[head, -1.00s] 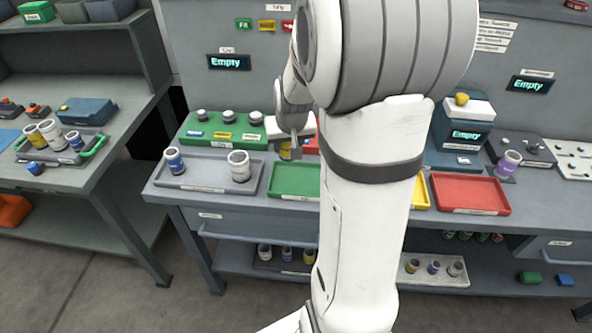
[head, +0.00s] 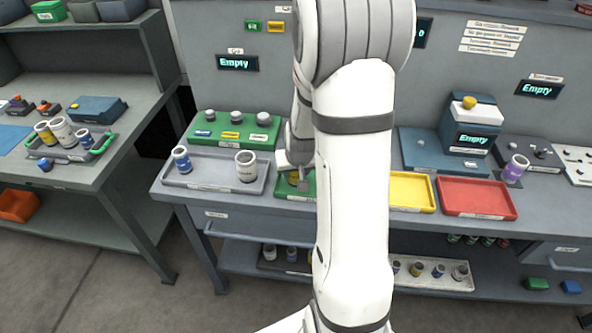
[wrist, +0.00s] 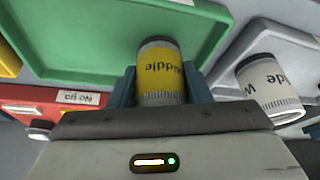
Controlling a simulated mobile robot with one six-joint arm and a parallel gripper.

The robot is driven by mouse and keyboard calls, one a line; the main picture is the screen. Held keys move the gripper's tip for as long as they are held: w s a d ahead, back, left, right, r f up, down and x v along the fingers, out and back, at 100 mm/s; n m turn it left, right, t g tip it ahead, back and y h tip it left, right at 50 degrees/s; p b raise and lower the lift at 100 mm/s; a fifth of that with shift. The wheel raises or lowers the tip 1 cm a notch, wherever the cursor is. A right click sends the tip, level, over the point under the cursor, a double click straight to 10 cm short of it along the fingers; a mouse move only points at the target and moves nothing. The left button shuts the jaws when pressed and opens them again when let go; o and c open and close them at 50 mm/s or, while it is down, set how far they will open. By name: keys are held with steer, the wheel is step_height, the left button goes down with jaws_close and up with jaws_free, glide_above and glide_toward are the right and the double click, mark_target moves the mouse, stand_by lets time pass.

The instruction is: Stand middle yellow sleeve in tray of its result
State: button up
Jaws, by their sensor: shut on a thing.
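The yellow sleeve, marked "Middle" (wrist: 162,72), is held between the jaws of my gripper (wrist: 160,88). It also shows small in the head view (head: 293,178), partly covered by my gripper (head: 302,184). The sleeve is over the green tray (wrist: 75,35), whose front part shows left of my arm in the head view (head: 283,190). I cannot tell whether its base touches the tray floor. A yellow tray (head: 412,191) and a red tray (head: 478,197) lie right of my arm.
A grey tray (head: 212,182) left of the green one holds a blue-banded sleeve (head: 181,160) and a white "Wide" sleeve (head: 246,166). A green block with knobs (head: 234,130) stands behind it. A red "No go" block (wrist: 40,97) is close to my gripper.

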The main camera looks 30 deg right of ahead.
steer(key=shift+f, duration=0.2)
steer(key=o, duration=1.3)
steer(key=shift+o, duration=0.2)
steer(key=shift+r, duration=0.15)
steer(key=v, duration=1.1)
steer(key=s+a+r+n, duration=0.1)
steer(key=s+a+r, duration=0.2)
steer(key=s+a, duration=0.3)
steer(key=s+a+r+n+g+y, duration=0.1)
steer(key=s+a+r, duration=0.3)
steer(key=s, duration=0.5)
steer(key=shift+s+a+r+n, duration=0.35)
steer(key=shift+a+n, duration=0.25)
steer(key=shift+a, duration=0.5)
